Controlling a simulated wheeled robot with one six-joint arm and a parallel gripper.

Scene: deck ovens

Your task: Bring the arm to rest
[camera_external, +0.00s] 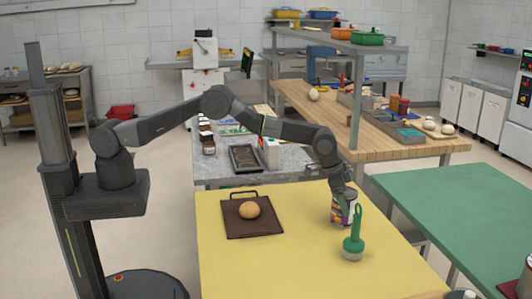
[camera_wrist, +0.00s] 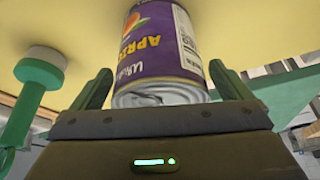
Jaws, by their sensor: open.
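My arm reaches over the yellow table (camera_external: 297,262), and my gripper (camera_external: 342,196) points down at its right part. A can with a purple apricot label (camera_external: 343,213) stands on the table right under the gripper. In the wrist view the can (camera_wrist: 165,58) shows between the two green fingers of my gripper (camera_wrist: 163,88), with gaps at both sides. The fingers are open. The near metal end of the can faces the gripper. Whether anything touches the can is not clear.
A green-handled tool (camera_external: 354,242) stands close to the can, also at left in the wrist view (camera_wrist: 30,90). A bun (camera_external: 249,210) lies on a brown board (camera_external: 237,229). A grey table (camera_external: 215,172) with items lies behind; a green table (camera_external: 450,205) is at right.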

